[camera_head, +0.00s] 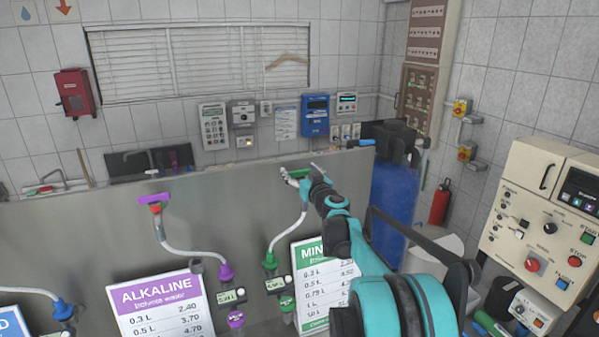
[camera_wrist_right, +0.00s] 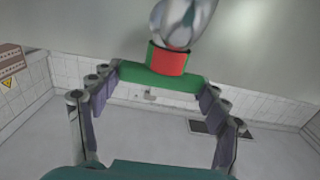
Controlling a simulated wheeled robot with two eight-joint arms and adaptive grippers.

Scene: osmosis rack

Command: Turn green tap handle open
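The green tap handle (camera_head: 297,173) sits at the top edge of the metal panel, above a curved white spout. In the right wrist view the green handle (camera_wrist_right: 160,80) is a bar lying crosswise, with a red collar (camera_wrist_right: 168,60) and a shiny metal tap body beyond it. My right gripper (camera_head: 300,176) is at the handle. In the wrist view its fingers (camera_wrist_right: 160,88) are spread wide, one by each end of the bar. I cannot tell whether they touch it. My left gripper is not in view.
A purple tap handle (camera_head: 155,199) with its own white spout stands to the left. A purple ALKALINE price sign (camera_head: 160,304) and a green MINERAL sign (camera_head: 318,262) are on the panel front. A cream control box (camera_head: 535,225) is at the right.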

